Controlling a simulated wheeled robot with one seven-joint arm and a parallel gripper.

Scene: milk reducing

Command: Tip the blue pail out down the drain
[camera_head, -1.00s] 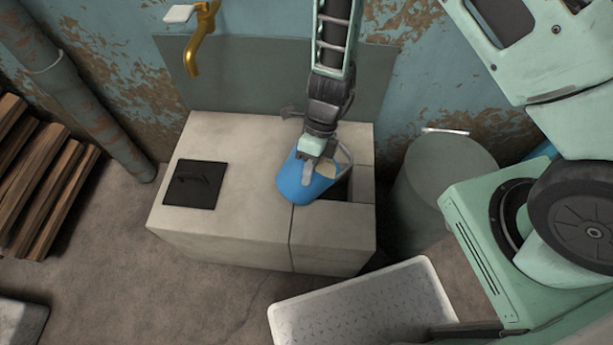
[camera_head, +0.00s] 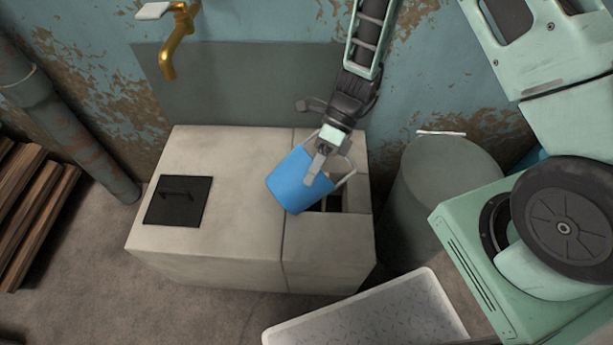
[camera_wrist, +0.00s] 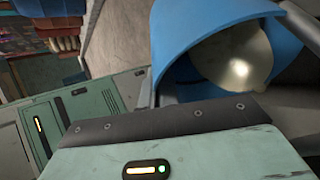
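The blue pail (camera_head: 299,182) is held tilted on its side above the pale stone counter, next to the dark square drain opening (camera_head: 334,202). Its mouth faces right, towards the opening, and its base faces left. My gripper (camera_head: 318,170) is shut on the pail's wall near the rim. In the wrist view the pail's blue wall (camera_wrist: 178,25) curves around a pale, glossy, cream-coloured content (camera_wrist: 232,55). In the head view the inside of the pail is hidden, and I cannot see whether anything is pouring.
A brass tap (camera_head: 177,45) is on the wall above. A grey lidded bin (camera_head: 440,190) stands to the right, a speckled tray (camera_head: 370,315) in front.

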